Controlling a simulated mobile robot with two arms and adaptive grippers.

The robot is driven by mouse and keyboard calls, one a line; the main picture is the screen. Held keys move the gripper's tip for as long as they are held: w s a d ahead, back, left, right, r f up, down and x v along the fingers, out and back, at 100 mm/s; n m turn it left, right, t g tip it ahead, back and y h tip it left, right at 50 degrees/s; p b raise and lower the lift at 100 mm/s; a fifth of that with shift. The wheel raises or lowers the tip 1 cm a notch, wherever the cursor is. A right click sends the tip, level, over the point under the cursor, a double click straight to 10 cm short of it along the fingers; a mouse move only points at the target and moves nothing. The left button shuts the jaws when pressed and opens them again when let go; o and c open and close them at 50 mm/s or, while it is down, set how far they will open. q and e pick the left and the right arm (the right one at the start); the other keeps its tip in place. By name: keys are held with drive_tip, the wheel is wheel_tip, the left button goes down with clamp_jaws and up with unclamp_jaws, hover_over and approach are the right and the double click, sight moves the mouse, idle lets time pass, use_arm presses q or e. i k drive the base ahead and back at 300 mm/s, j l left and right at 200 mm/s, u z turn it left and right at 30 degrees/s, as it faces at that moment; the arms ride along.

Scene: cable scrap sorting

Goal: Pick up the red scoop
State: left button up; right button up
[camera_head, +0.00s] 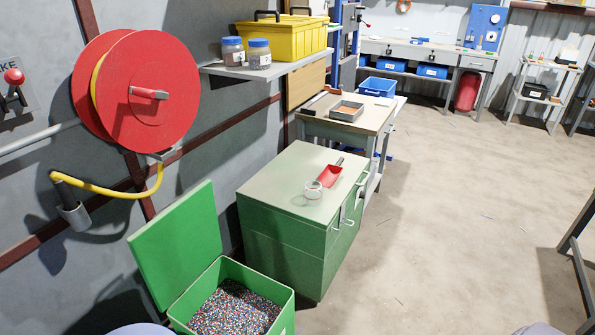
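The red scoop (330,175) lies on top of the green cabinet (275,190), near its right side. Its dark handle points up and to the right in the view, toward the cabinet's far edge. A clear glass jar (313,189) stands on the cabinet just in front of the scoop, close to or touching it; I cannot tell which. Neither of my grippers shows in the head view.
An open green bin (284,312) of coloured granules stands before the cabinet, its lid (172,240) raised. A workbench (338,128) with a grey tray (347,111) stands behind. A red hose reel (150,92) hangs at left. The floor (450,220) at right is largely clear.

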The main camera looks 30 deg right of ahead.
sight(330, 174)
drive_tip(key=i+l+u, duration=0.25)
drive_tip(key=l, duration=0.3)
drive_tip(key=l+u, duration=0.25)
drive_tip(key=l, duration=0.3)
drive_tip(key=i+l+u, duration=0.1)
drive_tip(key=l+u, duration=0.15)
drive_tip(key=l, duration=0.35)
